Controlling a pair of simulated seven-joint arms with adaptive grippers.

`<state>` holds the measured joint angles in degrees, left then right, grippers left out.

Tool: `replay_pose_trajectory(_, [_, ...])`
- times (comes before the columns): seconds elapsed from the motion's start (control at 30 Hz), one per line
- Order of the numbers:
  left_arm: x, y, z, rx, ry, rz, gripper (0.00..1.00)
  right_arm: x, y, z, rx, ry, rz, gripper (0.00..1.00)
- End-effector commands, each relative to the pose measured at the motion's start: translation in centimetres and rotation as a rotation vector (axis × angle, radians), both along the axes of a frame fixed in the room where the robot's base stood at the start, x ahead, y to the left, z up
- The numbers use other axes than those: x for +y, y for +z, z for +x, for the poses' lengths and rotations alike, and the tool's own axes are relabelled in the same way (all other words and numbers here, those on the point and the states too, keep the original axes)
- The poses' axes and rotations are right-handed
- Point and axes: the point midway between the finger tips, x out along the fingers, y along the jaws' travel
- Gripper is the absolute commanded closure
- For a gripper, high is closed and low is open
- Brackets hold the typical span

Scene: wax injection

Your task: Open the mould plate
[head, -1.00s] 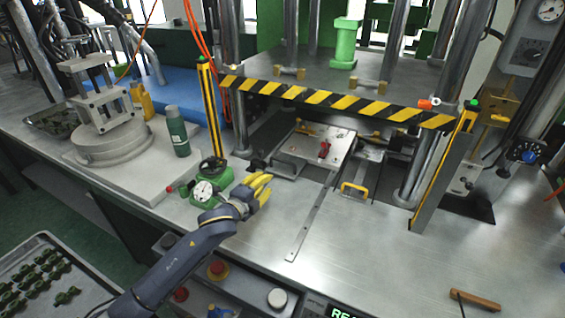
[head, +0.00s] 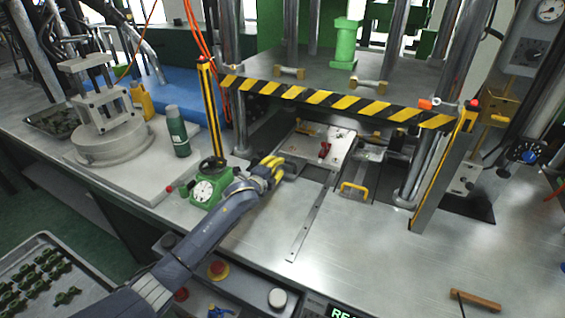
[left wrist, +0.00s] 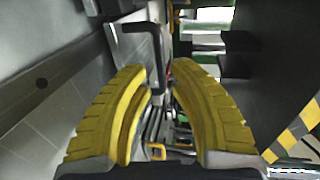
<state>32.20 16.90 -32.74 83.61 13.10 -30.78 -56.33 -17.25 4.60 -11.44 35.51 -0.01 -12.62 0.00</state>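The mould plate (head: 338,143) is a flat silver plate lying in the press opening, with a red part (head: 325,150) on top. It also shows in the left wrist view (left wrist: 128,48). A dark bent handle (left wrist: 153,50) sticks out from its side nearest my left gripper. My left gripper (head: 277,168) has yellow fingers and is at the left edge of the press opening, beside that handle. In the left wrist view the fingers (left wrist: 160,70) are apart, with the handle showing ahead between them. Whether they touch it cannot be told. My right gripper is not in view.
A yellow handle (head: 354,188) stands right of the plate. A green dial gauge (head: 205,190) stands close to my left arm.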

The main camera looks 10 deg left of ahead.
Motion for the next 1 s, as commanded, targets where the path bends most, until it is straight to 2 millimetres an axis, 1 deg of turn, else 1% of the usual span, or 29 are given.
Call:
replay_pose_trajectory(0.03, [-0.2,-0.1,0.7,0.0,0.001,-0.001,0.79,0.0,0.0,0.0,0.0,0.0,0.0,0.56])
replay_pose_trajectory(0.2, [-0.8,-0.5,2.5,0.001,0.0,-0.001,0.79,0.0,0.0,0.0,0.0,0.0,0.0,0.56])
replay_pose_trajectory(0.4, [-1.3,-0.8,3.8,0.001,0.0,0.0,0.79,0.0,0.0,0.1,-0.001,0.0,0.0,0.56])
replay_pose_trajectory(0.6, [-1.4,-1.0,4.3,0.001,0.0,0.0,0.79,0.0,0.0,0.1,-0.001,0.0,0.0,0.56])
replay_pose_trajectory(0.93, [-1.5,-0.9,4.4,0.0,0.0,0.0,0.79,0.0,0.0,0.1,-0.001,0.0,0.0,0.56])
replay_pose_trajectory(0.97, [-1.5,-0.9,4.4,0.0,0.0,0.0,0.78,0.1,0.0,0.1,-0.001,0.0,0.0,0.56])
replay_pose_trajectory(1.0, [-1.5,-0.9,4.4,0.0,0.0,0.0,0.83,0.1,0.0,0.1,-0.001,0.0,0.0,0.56])
